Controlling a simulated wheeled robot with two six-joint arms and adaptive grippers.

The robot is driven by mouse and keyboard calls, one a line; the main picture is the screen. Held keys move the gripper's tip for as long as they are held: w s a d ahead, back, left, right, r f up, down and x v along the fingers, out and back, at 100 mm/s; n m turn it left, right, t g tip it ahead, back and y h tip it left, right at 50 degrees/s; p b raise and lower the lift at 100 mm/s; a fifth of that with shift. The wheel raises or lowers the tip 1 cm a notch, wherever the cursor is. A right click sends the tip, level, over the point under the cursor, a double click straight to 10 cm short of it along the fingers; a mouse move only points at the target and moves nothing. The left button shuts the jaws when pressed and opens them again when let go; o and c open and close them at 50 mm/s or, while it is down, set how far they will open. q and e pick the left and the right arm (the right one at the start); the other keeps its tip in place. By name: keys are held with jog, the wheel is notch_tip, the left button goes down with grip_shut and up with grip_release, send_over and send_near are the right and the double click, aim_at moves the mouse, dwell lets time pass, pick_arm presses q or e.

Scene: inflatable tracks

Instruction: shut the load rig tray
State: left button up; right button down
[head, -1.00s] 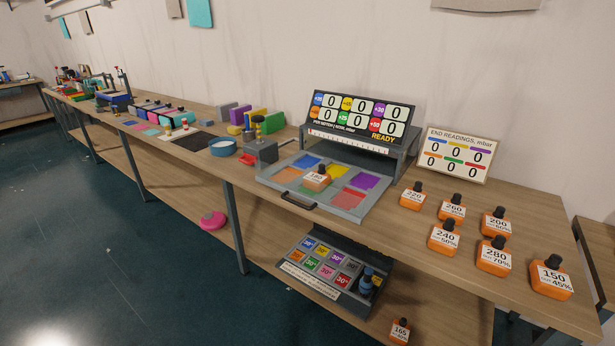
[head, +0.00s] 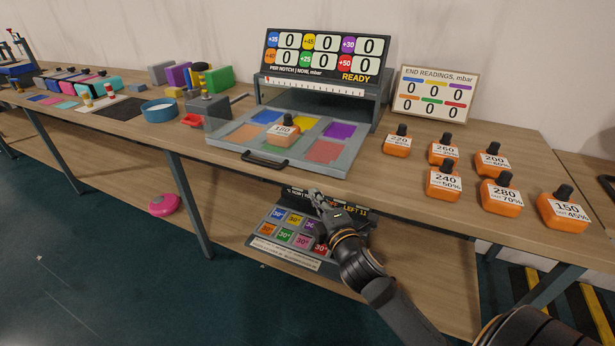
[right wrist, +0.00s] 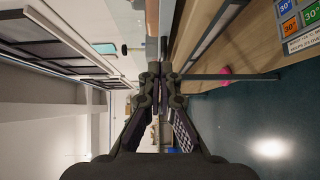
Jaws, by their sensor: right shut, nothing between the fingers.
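The load rig tray (head: 222,140) is pulled out toward me on the table, in front of the rig (head: 380,98). It has coloured squares and a dark handle (head: 264,162) on its front edge. An orange weight labelled 180 (head: 283,131) stands on the tray. My right gripper (head: 318,198) is shut and empty, below and right of the handle, in front of the lower shelf and apart from the tray. Its closed fingers also show in the right wrist view (right wrist: 157,72). My left gripper is not in view.
Several orange weights (head: 445,183) stand right of the tray by a readings sign (head: 432,96). The rig's display (head: 325,53) reads READY. A panel of coloured squares (head: 283,255) sits on the lower shelf. A grey block (head: 208,111) and blue bowl (head: 158,111) stand left.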

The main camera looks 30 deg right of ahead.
jog(key=r, duration=0.2)
send_near(303, 157)
jog(key=w+a, duration=0.2)
jog(key=w, duration=0.2)
jog(key=shift+w+d+f+p, duration=0.15)
jog(key=shift+w+d+p, duration=0.45)
jog(key=shift+d, duration=0.55)
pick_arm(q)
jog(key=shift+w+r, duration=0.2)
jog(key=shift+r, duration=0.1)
pick_arm(e)
jog(key=shift+w+d, duration=0.2)
jog(key=shift+w, duration=0.1)
